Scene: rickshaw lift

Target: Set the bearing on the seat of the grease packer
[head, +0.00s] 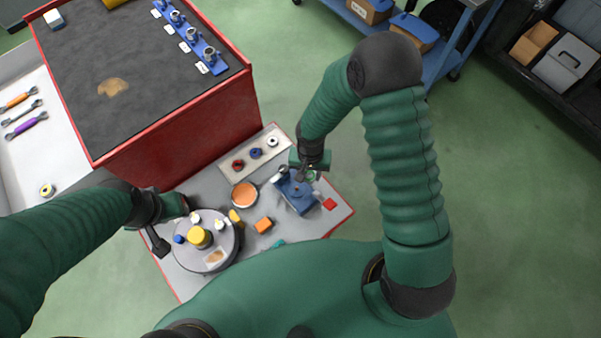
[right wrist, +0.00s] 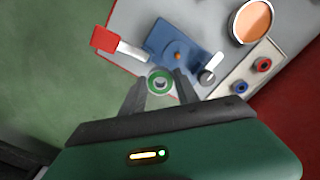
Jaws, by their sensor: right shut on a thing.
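The blue grease packer (head: 303,204) stands on the right part of the grey bench. It also shows in the right wrist view (right wrist: 163,42), with a small orange-brown spot in its middle. My right gripper (right wrist: 160,88) is shut on a green-rimmed bearing (right wrist: 160,80), which shows between the two fingertips. In the wrist view the bearing overlaps the packer's near edge. The gap between them cannot be told. In the head view my right gripper (head: 311,172) is at the packer's far side. My left gripper (head: 160,222) is by the round turntable; its jaws are unclear.
A pale tray (head: 272,131) holds red, blue and white ring parts. An orange dish (head: 244,195), an orange block (head: 263,225) and a red-handled tool (head: 329,204) lie near the packer. The grey turntable (head: 213,216) carries a yellow jar (head: 199,238) and small items. A red cabinet (head: 200,125) stands behind.

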